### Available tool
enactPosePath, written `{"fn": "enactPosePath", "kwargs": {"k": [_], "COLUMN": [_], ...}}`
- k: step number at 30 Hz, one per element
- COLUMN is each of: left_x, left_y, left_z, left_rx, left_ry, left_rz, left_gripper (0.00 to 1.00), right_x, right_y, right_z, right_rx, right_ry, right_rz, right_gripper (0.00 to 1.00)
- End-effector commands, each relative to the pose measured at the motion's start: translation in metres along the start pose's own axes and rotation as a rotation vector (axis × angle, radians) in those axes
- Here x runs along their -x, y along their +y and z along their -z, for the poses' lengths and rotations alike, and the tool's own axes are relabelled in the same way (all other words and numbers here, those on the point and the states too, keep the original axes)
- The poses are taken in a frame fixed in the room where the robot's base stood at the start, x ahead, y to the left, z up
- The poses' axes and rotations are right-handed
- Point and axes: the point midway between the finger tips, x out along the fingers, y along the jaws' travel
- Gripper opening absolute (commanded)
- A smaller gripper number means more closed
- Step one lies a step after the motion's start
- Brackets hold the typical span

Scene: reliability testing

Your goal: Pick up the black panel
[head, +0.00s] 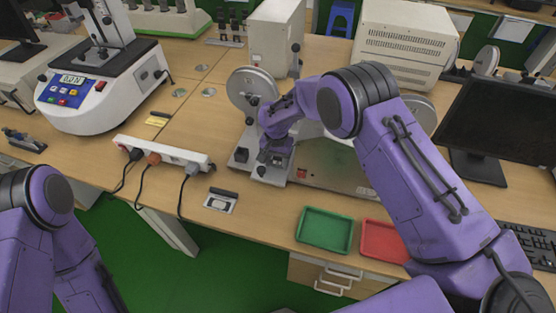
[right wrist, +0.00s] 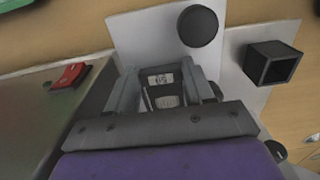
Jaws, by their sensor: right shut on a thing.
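My right gripper (head: 275,157) reaches down at the white-based test device in the middle of the bench. In the right wrist view its two grey fingers (right wrist: 163,92) are shut on a small dark piece with a pale, marked face (right wrist: 161,79), which looks like the black panel. In the head view the gripper mostly hides this piece. Whether it still touches the device's base plate (right wrist: 140,35) cannot be told. My left arm shows at the lower left of the head view, but its gripper is out of the picture.
A green tray (head: 325,229) and a red tray (head: 384,241) lie at the bench's front edge. A small silver-and-black item (head: 220,200) lies left of them. A power strip (head: 160,153) with cables lies farther left. A monitor (head: 500,118) stands right.

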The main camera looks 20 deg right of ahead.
Motion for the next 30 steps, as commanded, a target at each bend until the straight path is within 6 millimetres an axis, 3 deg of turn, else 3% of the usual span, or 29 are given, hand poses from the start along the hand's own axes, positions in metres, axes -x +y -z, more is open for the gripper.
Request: {"fn": "enactPosePath", "kwargs": {"k": [4, 8, 17, 24, 30], "left_x": [-0.006, -0.019, -0.027, -0.037, -0.039], "left_y": [0.001, 0.002, 0.002, 0.003, 0.004], "left_z": [-0.003, -0.008, -0.011, -0.015, -0.016], "left_rx": [0.000, 0.000, 0.000, 0.000, 0.000], "left_ry": [0.000, 0.000, 0.000, 0.000, 0.000], "left_rz": [0.000, 0.000, 0.000, 0.000, 0.000], "left_gripper": [0.59, 0.59, 0.59, 0.59, 0.59], "right_x": [0.007, 0.029, 0.092, 0.117, 0.128], "right_y": [-0.001, -0.001, 0.012, 0.026, 0.031], "right_z": [0.001, 0.002, -0.050, -0.108, -0.131], "right_rx": [-0.001, -0.001, 0.001, 0.000, 0.000], "right_ry": [0.003, 0.005, 0.004, 0.003, 0.001], "right_rz": [0.002, 0.004, 0.002, 0.001, 0.001], "right_gripper": [0.23, 0.23, 0.23, 0.23, 0.23]}}
